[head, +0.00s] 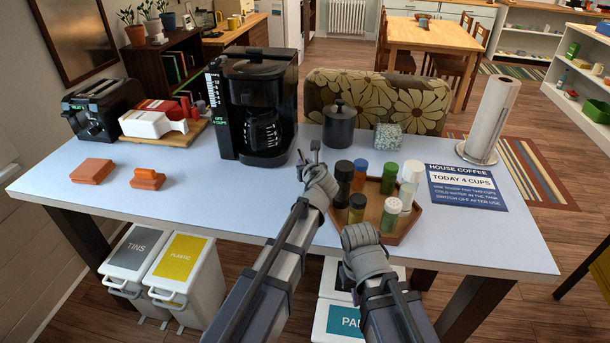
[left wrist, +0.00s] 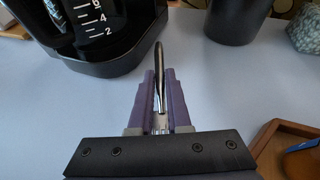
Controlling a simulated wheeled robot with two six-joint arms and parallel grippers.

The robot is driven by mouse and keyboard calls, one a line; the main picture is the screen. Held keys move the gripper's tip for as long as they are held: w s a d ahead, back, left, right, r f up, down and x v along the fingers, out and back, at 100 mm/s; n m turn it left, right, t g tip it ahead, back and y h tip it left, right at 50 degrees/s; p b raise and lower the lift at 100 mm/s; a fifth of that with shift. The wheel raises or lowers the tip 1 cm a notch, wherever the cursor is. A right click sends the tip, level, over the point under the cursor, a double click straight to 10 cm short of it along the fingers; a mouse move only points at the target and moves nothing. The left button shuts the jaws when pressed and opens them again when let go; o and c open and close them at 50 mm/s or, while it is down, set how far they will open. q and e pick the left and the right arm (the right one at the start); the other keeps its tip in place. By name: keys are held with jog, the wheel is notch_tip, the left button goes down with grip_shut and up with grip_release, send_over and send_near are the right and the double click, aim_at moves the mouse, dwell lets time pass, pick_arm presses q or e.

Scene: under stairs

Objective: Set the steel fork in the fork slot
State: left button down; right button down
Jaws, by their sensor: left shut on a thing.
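My left gripper (head: 309,157) is over the table, right of the coffee maker. In the left wrist view its purple fingers (left wrist: 158,100) are shut on a slender shiny steel piece (left wrist: 159,68), which looks like the steel fork. It points away from the gripper; its tines cannot be made out. My right gripper (head: 361,237) is near the table's front edge, below the wooden tray; its fingertips are hidden. I cannot make out a fork slot in either view.
The coffee maker (head: 256,95) stands close to my left gripper, with a dark canister (head: 339,125) behind. The wooden tray (head: 410,226) holds several jars. A sign (head: 465,187) and paper towel roll (head: 492,115) are at right.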

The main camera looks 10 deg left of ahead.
pick_arm(q)
jog(key=shift+f+b, duration=1.2)
jog(key=shift+f, duration=0.35)
jog(key=shift+f, duration=0.1)
jog(key=shift+f, duration=0.15)
jog(key=c, duration=0.9)
grip_release()
jog(key=shift+o, duration=0.2)
jog(key=shift+r, duration=0.2)
